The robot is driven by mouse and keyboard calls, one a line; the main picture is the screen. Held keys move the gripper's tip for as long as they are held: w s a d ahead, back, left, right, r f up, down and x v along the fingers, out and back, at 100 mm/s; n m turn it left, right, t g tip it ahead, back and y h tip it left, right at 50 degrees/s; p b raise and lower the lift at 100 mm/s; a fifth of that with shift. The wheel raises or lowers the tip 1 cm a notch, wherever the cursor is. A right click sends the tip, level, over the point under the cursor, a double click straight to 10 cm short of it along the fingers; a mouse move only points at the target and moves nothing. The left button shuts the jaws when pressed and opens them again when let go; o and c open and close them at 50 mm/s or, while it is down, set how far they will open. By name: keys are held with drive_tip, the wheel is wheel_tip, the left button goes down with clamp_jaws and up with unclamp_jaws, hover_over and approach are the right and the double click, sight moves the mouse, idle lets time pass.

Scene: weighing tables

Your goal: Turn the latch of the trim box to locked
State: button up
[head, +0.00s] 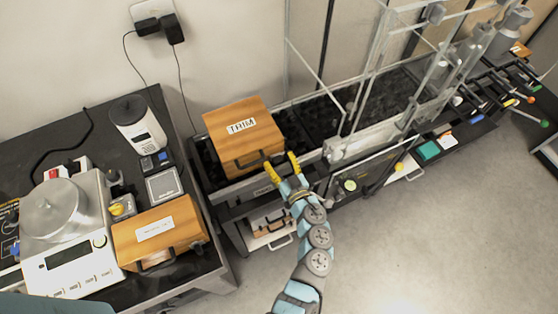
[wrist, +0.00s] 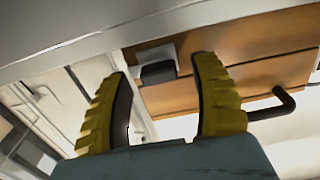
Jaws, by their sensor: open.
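The trim box (head: 225,128) is a closed wooden box labelled TRIM, with a dark handle on its front, in the middle of the head view. Its wooden face (wrist: 230,65) and dark handle (wrist: 272,108) also show in the wrist view. A small grey and dark block on that face (wrist: 158,70), probably the latch, sits between and beyond my fingertips; its lock state I cannot tell. My gripper (head: 281,162) is open and empty at the box's front right corner, yellow fingers apart. It also shows in the wrist view (wrist: 162,75); contact with the block is unclear.
Left of the trim box, a second wooden box (head: 185,232) stands on the black table beside a scale (head: 62,258) and a white grinder-like device (head: 137,125). A clear-panelled frame (head: 385,85) rises to the right. Open floor (head: 440,240) lies at front right.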

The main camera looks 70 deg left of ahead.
clamp_jaws()
drive_tip(key=shift+n, duration=0.4)
drive_tip(key=shift+s+n, duration=0.15)
drive_tip(key=shift+n, duration=0.85)
drive_tip(key=shift+f+n, duration=0.1)
drive_tip(key=shift+n, duration=2.1)
drive_tip(key=shift+b, duration=0.3)
